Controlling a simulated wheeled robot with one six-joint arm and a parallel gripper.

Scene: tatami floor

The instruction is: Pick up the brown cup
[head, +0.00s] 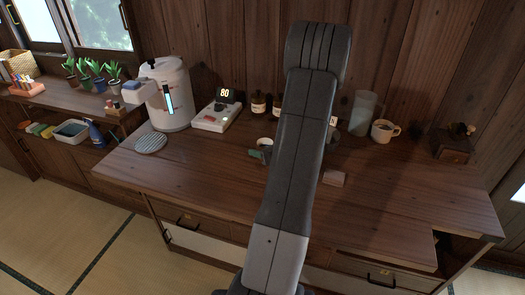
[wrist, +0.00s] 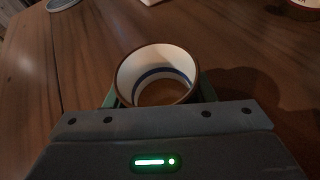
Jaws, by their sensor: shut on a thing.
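A cup with a brown rim, white inside with a blue ring, shows in the wrist view (wrist: 156,62) just beyond my gripper (wrist: 156,95). The green fingers lie on either side of it, and my gripper is shut on it. In the head view the cup (head: 265,142) is small and partly hidden by my arm, with a green finger beside it. The cup is upright with its opening up. I cannot tell whether its base touches the desk (head: 210,180). Its outer wall is mostly hidden.
A mug with a handle (head: 384,131) and a clear pitcher (head: 361,112) stand at the right. A scale reading 80 (head: 213,116), a large white container (head: 167,95) and a round coaster (head: 151,143) are at the left. A pinkish block (head: 334,178) lies right of my arm. The front desk is clear.

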